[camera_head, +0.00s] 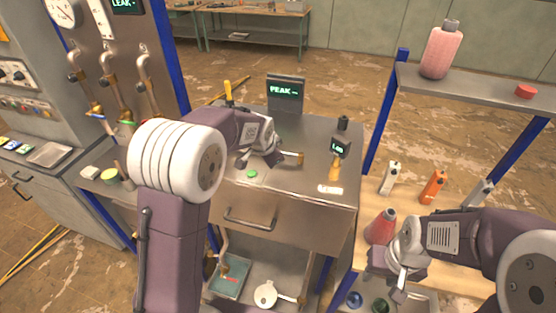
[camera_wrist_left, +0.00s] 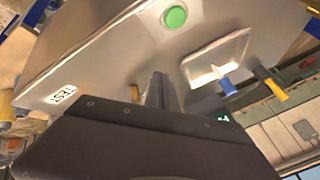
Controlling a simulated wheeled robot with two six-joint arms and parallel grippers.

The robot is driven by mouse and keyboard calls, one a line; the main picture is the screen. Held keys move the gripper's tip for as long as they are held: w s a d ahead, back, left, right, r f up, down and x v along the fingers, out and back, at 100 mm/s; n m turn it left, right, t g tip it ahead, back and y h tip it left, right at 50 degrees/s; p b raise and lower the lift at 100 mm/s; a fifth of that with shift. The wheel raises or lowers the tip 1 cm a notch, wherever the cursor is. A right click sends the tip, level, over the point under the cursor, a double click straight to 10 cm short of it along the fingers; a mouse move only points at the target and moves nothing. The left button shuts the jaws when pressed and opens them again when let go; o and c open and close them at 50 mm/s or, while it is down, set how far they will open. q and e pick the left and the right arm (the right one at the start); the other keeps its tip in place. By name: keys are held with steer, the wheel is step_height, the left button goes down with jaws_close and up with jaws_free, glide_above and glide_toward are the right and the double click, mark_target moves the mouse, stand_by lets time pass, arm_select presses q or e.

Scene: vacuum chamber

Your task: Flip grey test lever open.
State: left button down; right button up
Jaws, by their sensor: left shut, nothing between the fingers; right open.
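A steel cart top (camera_head: 300,185) bears a small label (camera_head: 330,190), which reads TEST in the left wrist view (camera_wrist_left: 62,95). I cannot clearly make out a grey lever. A short brass-coloured fitting (camera_head: 294,157) sticks out just right of my left gripper (camera_head: 272,158); its other end is hidden by the gripper. A brass bit (camera_wrist_left: 134,92) also shows beside the fingers in the left wrist view. My left gripper is shut and empty, low over the cart top. My right gripper (camera_head: 398,288) is open at the lower right, by the red bottle (camera_head: 381,227), away from the cart top.
A green button (camera_head: 252,174) sits at the cart's front left. A PEAK display (camera_head: 286,92) stands at the back, and a small gauge (camera_head: 339,148) at the right. A yellow handle (camera_head: 228,92) rises at the back left. A shelf (camera_head: 480,95) with a pink bottle (camera_head: 441,50) stands right.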

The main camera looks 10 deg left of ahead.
arm_select(q)
steer(key=shift+s+a+r+b, duration=0.7)
steer(key=shift+s+a+r, duration=1.05)
steer(key=shift+r, duration=1.9)
steer(key=s+d+f+n+g+b, duration=0.1)
steer(key=s+f+n+g+b, duration=0.4)
steer(key=s+f, duration=1.8)
step_height(320, 180, down, 2)
steer(key=n+b, duration=0.2)
steer(key=n, duration=0.2)
steer(key=shift+s+n+g, duration=0.2)
steer(key=shift+n+g, duration=0.1)
arm_select(e)
step_height(320, 180, down, 9)
steer(key=shift+w, duration=0.35)
